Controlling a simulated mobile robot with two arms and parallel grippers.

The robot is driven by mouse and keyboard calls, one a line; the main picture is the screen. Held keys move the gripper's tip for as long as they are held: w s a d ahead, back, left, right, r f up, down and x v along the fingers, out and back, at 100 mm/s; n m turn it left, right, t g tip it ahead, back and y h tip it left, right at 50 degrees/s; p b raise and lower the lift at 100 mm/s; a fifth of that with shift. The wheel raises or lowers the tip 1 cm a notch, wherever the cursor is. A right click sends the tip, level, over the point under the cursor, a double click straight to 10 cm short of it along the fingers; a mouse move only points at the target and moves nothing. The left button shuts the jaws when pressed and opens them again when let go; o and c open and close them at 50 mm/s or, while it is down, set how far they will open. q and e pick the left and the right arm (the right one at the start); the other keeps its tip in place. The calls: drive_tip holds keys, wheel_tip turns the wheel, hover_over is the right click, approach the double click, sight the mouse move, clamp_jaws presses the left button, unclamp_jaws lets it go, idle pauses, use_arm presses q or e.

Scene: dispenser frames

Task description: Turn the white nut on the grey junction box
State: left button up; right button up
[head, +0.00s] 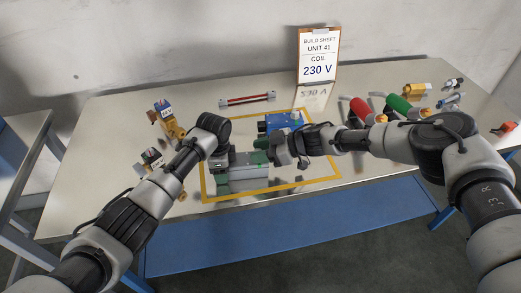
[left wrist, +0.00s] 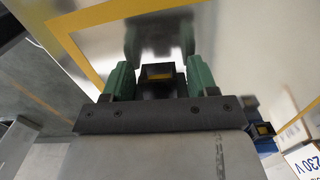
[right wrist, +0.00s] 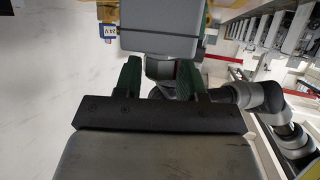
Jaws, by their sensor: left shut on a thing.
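I cannot make out a grey junction box or a white nut with certainty. A blue unit (head: 279,122) stands inside the yellow outline, with a small pale part (head: 295,115) on top.
A yellow outline (head: 325,179) marks the work area. A build sheet (head: 318,55) reading coil 230 V stands behind. A red bar (head: 248,98) lies at the back. Labelled valve parts (head: 163,108) stand at left. Red (head: 361,109) and green (head: 398,103) cylinders lie right, near my right arm.

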drive_tip(key=shift+o, duration=1.1)
use_arm(q)
drive_tip(key=shift+a, duration=0.1)
use_arm(e)
drive_tip(key=shift+d, duration=0.1)
drive_tip(key=shift+d, duration=0.15)
drive_tip(key=v, duration=1.1)
drive_tip(key=shift+d+r, duration=0.2)
drive_tip(key=shift+d, duration=0.1)
drive_tip(key=shift+s, duration=0.1)
